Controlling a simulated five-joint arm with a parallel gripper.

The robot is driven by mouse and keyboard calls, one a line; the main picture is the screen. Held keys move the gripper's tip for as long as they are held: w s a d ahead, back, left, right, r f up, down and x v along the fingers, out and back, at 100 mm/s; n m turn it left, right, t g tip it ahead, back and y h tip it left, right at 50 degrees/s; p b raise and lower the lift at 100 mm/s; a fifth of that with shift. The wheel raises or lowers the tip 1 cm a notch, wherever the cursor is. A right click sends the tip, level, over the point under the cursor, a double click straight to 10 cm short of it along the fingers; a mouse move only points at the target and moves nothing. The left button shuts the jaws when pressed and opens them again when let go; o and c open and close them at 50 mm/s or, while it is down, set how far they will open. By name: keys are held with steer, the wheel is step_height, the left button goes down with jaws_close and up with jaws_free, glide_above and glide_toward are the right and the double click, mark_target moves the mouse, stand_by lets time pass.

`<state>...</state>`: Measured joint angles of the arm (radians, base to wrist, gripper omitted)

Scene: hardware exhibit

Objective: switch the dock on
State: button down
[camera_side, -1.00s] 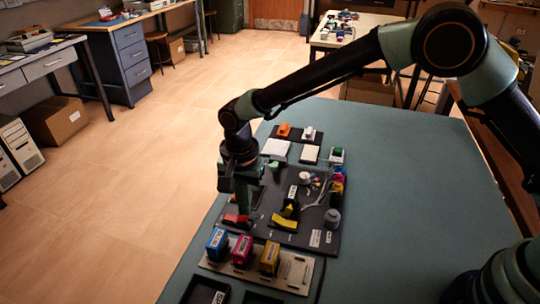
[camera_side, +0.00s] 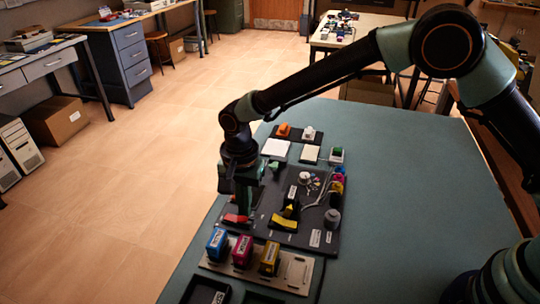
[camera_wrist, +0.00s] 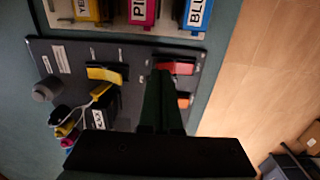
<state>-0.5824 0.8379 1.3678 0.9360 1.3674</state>
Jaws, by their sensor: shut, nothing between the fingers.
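A dark board (camera_side: 305,239) lies on the teal table and carries several controls; I cannot read which label marks the dock. A red rocker (camera_side: 235,219) sits at its near left and a yellow rocker (camera_side: 284,222) to the right of it. In the wrist view the red rocker (camera_wrist: 181,69) is partly covered by my fingers, and the yellow rocker (camera_wrist: 103,75) is clear to the left. My gripper (camera_side: 244,213) is shut and empty, pointing down with its tips at the red rocker. Whether they touch it I cannot tell. An orange part (camera_wrist: 184,100) shows beside the fingers.
Blue (camera_side: 217,242), pink (camera_side: 243,251) and yellow (camera_side: 270,258) labelled blocks stand on a pale rack in front of the board. A grey knob (camera_side: 332,218) and cables are on its right. White pads (camera_side: 275,147) lie behind. The table's right side is clear.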

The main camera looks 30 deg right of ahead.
steer(key=shift+f, duration=0.9)
steer(key=shift+r, duration=3.55)
steer(key=shift+d+r, duration=0.1)
steer(key=s+d+r+n+t, duration=0.2)
steer(key=s+d+r+n, duration=0.1)
steer(key=d+r, duration=0.6)
steer(key=s+d+r+n+t, duration=0.25)
steer(key=d+r, duration=0.35)
steer(key=d, duration=0.6)
steer(key=s+d+n+t, duration=0.1)
steer(key=s+d+n, duration=0.2)
steer(key=s+d, duration=0.3)
steer(key=shift+s+d, duration=0.3)
steer(key=shift+s, duration=0.8)
